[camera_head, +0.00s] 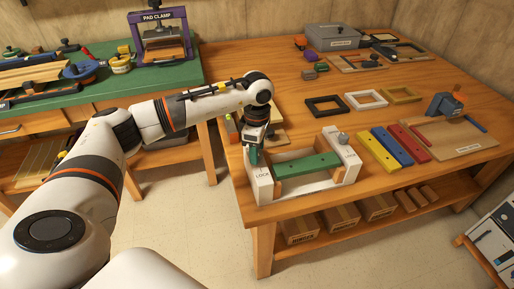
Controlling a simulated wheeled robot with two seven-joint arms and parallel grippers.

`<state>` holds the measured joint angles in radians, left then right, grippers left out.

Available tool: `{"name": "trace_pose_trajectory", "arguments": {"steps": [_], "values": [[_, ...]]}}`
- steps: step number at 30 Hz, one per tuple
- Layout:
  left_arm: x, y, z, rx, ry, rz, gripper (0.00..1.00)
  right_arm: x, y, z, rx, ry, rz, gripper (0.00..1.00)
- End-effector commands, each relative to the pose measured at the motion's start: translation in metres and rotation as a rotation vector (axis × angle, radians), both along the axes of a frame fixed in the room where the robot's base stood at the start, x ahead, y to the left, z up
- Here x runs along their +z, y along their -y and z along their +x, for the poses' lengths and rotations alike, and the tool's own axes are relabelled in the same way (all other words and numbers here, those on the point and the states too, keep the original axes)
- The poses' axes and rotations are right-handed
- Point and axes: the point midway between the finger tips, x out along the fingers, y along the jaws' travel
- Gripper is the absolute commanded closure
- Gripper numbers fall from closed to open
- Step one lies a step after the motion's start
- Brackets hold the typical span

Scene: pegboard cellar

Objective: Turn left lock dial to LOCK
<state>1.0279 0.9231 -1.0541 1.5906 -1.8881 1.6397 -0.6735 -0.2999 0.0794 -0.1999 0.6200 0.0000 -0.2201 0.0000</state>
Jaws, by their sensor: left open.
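A white and wood lock fixture (310,190) stands near the table's front left corner with a green bar (307,165) lying across it. Its left white block (262,185) and its right white block (347,160) both carry a LOCK label. A grey dial (342,138) shows on top of the right block. My left gripper (254,155) is open and points down over the top of the left block. It hides the left lock dial, so I cannot tell the dial's position or whether the fingers touch it. My right gripper is not in view.
Yellow, blue and red bars (394,146) lie right of the fixture. Black, white and yellow frames (366,100) lie behind it. A green bench (100,90) with a purple pad clamp (160,40) stands at the left. Boxes (338,217) sit on the shelf below.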

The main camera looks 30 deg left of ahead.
Motion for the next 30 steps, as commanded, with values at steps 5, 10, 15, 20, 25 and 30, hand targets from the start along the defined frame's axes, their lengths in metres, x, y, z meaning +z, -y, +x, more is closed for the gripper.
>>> {"name": "trace_pose_trajectory", "arguments": {"steps": [5, 10, 15, 20, 25, 30], "values": [[0.004, 0.000, 0.000, 0.000, 0.000, 0.001, 0.50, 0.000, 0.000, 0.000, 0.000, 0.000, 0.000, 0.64], [0.029, 0.000, 0.001, 0.000, 0.004, -0.001, 0.50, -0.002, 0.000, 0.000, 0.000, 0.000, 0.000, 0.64], [0.067, 0.000, 0.001, 0.000, 0.005, 0.000, 0.50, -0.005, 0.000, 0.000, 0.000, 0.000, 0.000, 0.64], [0.097, 0.000, 0.000, 0.000, 0.003, 0.000, 0.50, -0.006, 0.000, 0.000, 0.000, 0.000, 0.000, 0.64], [0.115, 0.000, 0.000, 0.000, 0.001, -0.001, 0.50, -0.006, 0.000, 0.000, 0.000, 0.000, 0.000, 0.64], [0.120, 0.000, 0.000, 0.000, -0.001, 0.000, 0.50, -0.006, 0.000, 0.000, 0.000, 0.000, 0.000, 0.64]]}}
